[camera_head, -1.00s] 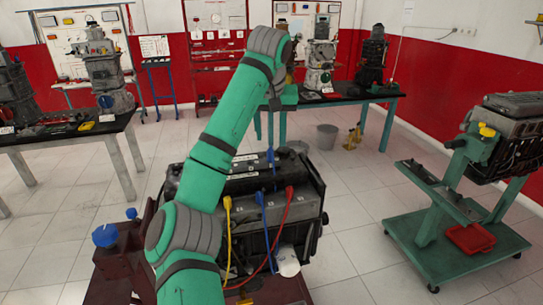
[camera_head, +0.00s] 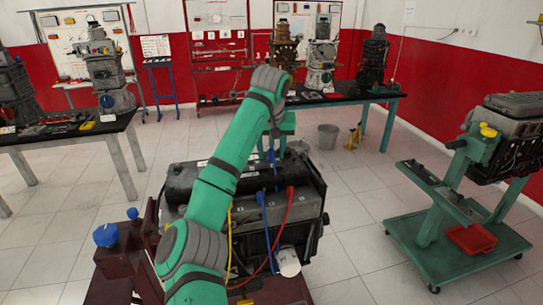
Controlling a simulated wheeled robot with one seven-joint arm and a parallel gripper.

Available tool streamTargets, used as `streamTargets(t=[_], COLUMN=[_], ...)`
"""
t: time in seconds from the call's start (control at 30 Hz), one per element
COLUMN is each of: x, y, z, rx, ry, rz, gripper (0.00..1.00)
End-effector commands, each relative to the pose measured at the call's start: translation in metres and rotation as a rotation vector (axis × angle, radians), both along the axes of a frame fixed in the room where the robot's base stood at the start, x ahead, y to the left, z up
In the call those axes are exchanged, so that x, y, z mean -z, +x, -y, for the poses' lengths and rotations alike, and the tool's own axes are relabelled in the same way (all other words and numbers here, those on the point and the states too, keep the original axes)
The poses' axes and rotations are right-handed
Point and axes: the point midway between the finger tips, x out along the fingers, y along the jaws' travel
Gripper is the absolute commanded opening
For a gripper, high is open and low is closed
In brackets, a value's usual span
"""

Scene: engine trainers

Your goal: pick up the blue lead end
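A blue lead end (camera_head: 271,155) stands upright on the far part of the dark engine block (camera_head: 315,190), with a short blue stretch below it. A second blue plug (camera_head: 260,197) sits at the block's near edge, its blue lead hanging down the front. My green arm reaches over the block from the lower left and bends down beyond it. My gripper (camera_head: 277,146) is small and partly hidden, just above or beside the far blue lead end. I cannot tell whether its fingers touch the lead end or how far they are open.
A red plug (camera_head: 290,190) and a yellow lead (camera_head: 229,240) are on the block's near side, the yellow one partly behind my arm. A white cylinder (camera_head: 288,262) is at the front. A green engine stand (camera_head: 460,250) is at right, and workbenches (camera_head: 365,98) stand behind.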

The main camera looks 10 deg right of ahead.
Motion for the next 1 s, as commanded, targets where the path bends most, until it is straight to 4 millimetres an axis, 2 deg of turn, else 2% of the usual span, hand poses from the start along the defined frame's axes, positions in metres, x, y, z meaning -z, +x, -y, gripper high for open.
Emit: streamTargets(t=[0.07,0.23,0.27,0.67,0.93,1.0], x=[0.000,0.000,0.000,-0.004,-0.031,-0.039], y=[0.000,0.000,0.000,0.000,0.000,-0.006], z=[0.000,0.000,0.000,0.000,0.001,-0.001], rx=[0.000,0.000,0.000,0.000,0.001,0.002], ry=[0.000,0.000,0.000,0.000,0.000,-0.001], rz=[0.000,0.000,0.000,0.001,0.001,0.002], gripper=[0.40,0.01,0.00,0.00,0.00,0.00])
